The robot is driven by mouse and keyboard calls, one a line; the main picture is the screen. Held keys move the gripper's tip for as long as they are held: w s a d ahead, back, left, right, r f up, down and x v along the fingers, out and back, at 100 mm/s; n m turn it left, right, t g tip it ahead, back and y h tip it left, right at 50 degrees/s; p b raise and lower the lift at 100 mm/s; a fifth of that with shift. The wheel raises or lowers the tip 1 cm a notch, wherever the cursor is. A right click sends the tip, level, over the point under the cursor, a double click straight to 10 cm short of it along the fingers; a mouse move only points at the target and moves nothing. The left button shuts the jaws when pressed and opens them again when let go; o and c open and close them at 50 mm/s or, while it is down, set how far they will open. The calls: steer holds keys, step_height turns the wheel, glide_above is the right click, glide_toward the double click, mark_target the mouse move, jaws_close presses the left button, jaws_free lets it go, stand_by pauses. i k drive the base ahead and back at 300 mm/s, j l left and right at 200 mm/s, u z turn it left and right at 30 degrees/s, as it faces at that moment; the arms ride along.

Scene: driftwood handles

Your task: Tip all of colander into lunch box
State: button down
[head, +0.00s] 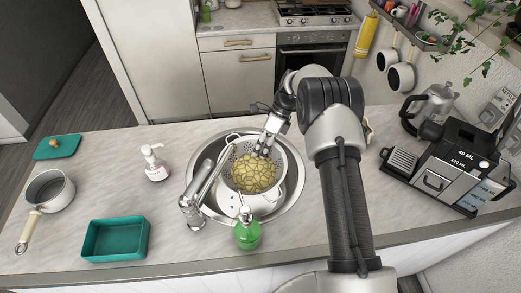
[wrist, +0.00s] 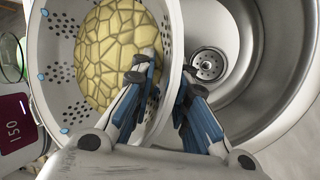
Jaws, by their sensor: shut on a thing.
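The colander (head: 235,163) is a white perforated bowl sitting in the round sink, full of yellow chunky pieces (head: 254,174). My gripper (head: 265,150) reaches down at its far right edge. In the wrist view my gripper (wrist: 164,82) has one finger inside and one outside the wall of the colander (wrist: 60,62), shut on its rim. The yellow pieces (wrist: 112,50) lie inside, packed together. The lunch box (head: 115,240) is an open teal rectangular box on the counter at the front left; it looks empty.
A metal faucet (head: 193,208) and a green bottle (head: 247,232) stand close to the colander. A white pump bottle (head: 155,165), a saucepan (head: 48,190) and a teal lid (head: 57,147) are on the left. A coffee machine (head: 450,165) stands right. The sink drain (wrist: 208,64) is bare.

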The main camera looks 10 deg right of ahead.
mark_target(124, 239)
steer(key=k+l, duration=0.3)
steer(key=l, duration=0.2)
steer(key=k+l, duration=0.3)
steer(key=l, duration=0.15)
steer(key=k+l, duration=0.35)
steer(key=l, duration=0.15)
